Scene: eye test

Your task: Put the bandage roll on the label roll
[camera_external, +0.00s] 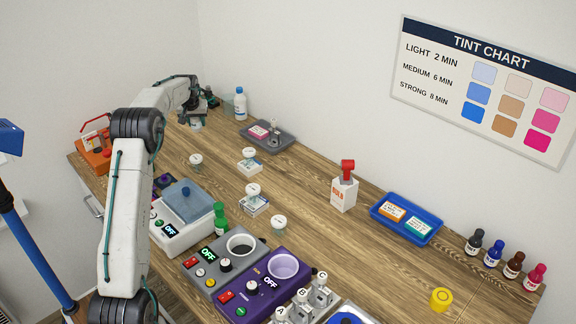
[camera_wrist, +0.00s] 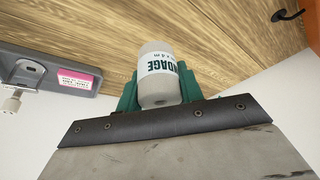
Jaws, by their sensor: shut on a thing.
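The bandage roll, a white cylinder with green "BANDAGE" lettering, shows in the wrist view (camera_wrist: 160,68). My gripper (camera_wrist: 158,86) is shut on it, a green finger at each side. In the external view my gripper (camera_external: 197,117) is at the far left end of the bench, with a small whitish bit of the roll (camera_external: 196,125) under it. I cannot tell how high it is above the wood. A short yellow ring-like roll (camera_external: 441,299) lies near the bench's front right; it looks like the label roll, but its marking is too small to read.
A grey tray (camera_external: 285,148) with a pink box and a white bottle (camera_external: 240,103) are near the gripper. Several small jars, a red-topped box (camera_external: 344,190), a blue tray (camera_external: 380,213) and purple and grey machines (camera_external: 205,262) stand along the bench. Wood around the yellow roll is clear.

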